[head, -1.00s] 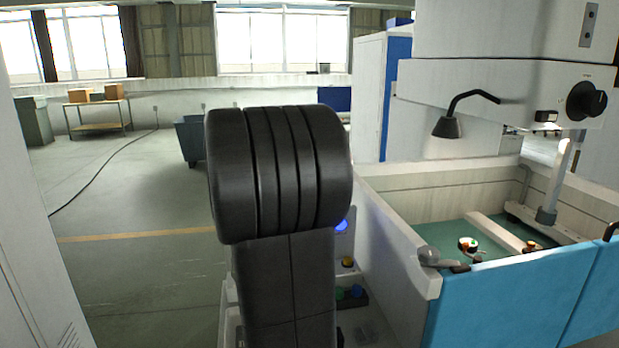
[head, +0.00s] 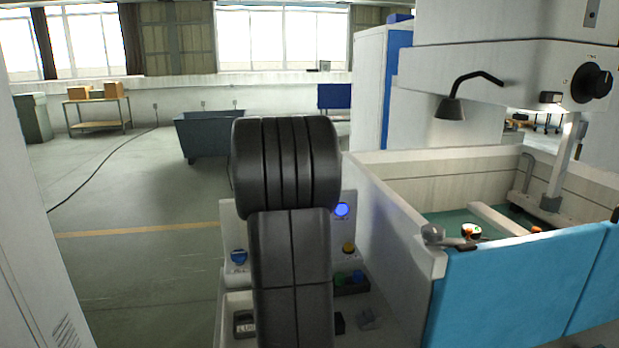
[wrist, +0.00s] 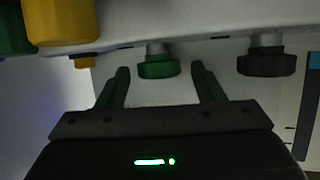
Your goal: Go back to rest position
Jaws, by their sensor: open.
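My black arm stands in the middle of the head view and hides part of the machine panel behind it; my gripper does not show there. In the wrist view my gripper (wrist: 160,88) is open, its two fingers apart with nothing held between them. A green knob (wrist: 158,66) on a short metal stem is just beyond the fingertips, between them in the picture. I cannot tell whether they touch it.
A black knob (wrist: 266,62) and a yellow part (wrist: 62,22) flank the green knob. The blue-fronted machine tank (head: 520,285) stands close on the right, under a lamp (head: 452,107). A grey bin (head: 205,135) is behind. Open floor (head: 130,205) lies to the left.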

